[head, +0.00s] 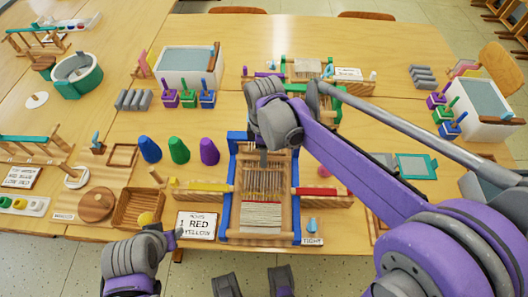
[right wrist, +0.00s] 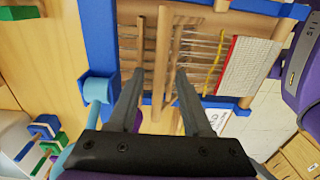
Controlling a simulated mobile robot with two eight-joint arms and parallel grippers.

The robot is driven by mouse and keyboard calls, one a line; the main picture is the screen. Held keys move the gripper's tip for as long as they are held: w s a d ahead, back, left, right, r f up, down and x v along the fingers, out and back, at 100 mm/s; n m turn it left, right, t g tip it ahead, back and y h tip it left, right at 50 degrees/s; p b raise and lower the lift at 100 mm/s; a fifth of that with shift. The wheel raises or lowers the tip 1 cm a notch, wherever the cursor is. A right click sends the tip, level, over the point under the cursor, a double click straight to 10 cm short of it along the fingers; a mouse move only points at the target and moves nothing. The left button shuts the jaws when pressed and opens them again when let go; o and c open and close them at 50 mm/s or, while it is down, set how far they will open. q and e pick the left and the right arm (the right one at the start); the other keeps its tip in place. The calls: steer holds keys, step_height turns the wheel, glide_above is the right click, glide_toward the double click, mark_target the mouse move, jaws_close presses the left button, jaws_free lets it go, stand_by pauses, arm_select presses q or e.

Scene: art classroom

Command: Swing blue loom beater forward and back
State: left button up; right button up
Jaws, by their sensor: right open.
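The blue loom (head: 297,215) stands on the table in the middle of the head view, with light warp threads and a white-and-red woven part at its near end. Its blue frame (right wrist: 97,35) also fills the top of the right wrist view. My right gripper (head: 263,158) is above the far half of the loom, fingers pointing down. In the right wrist view its open fingers (right wrist: 160,78) stand either side of a wooden bar (right wrist: 162,55), which may be the beater; contact cannot be told. My left gripper (head: 172,238) is at the table's near edge, left of the loom.
Blue, green and purple cones (head: 179,150) stand left of the loom. Yellow (head: 205,187) and red (head: 318,191) shuttles lie beside it. A card reading "1 RED" (head: 197,225) lies at front left. A green loom stands behind, near my right arm.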

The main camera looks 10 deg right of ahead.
jaws_close()
stand_by(1.3)
